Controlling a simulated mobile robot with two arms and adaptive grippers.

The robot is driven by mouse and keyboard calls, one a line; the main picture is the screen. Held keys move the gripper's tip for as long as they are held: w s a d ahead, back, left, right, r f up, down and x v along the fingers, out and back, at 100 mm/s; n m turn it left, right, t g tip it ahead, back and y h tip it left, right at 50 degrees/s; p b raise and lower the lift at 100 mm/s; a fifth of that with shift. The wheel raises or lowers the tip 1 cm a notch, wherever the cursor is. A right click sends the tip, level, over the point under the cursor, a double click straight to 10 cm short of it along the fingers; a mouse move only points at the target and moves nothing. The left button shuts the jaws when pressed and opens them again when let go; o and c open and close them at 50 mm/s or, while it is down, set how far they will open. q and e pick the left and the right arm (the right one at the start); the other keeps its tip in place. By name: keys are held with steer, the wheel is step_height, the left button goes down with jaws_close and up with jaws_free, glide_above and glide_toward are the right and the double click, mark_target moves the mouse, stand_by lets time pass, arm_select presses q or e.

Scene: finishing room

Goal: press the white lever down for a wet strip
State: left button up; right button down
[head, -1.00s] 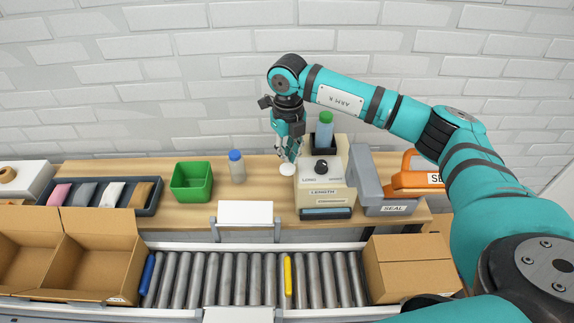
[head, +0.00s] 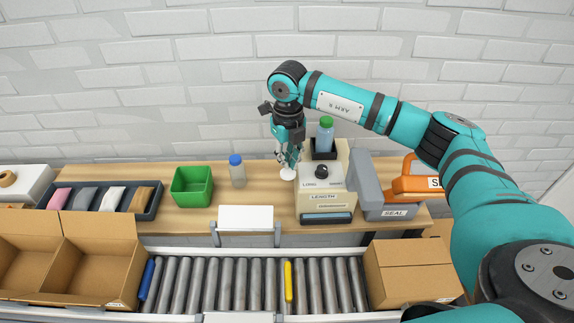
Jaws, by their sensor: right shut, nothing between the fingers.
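The white lever (head: 288,174) shows as a round white knob at the left side of the cream dispenser (head: 326,196), which is labelled LENGTH and has a black dial on top. My right gripper (head: 288,164) is shut and empty, pointing down. Its fingertips are right at the top of the white knob; I cannot tell whether they touch it. A dark slot shows low on the dispenser's front, and no strip is visible there. My left gripper is not in view.
A grey block labelled SEAL (head: 388,210) and an orange tape tool (head: 416,184) stand right of the dispenser. A green bin (head: 191,186) and a blue-capped bottle (head: 237,171) stand left. The roller conveyor (head: 215,283) carries open boxes (head: 96,262) and a closed box (head: 411,268).

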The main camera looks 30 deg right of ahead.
mark_target(288, 172)
steer(key=shift+f, duration=0.2)
stand_by(0.4)
steer(key=shift+f+b, duration=1.1)
steer(key=shift+f, duration=0.05)
steer(key=shift+r, duration=0.1)
steer(key=shift+f, duration=0.2)
steer(key=shift+s+f+b, duration=0.1)
steer(key=shift+f+b, duration=0.2)
steer(key=shift+f, duration=0.05)
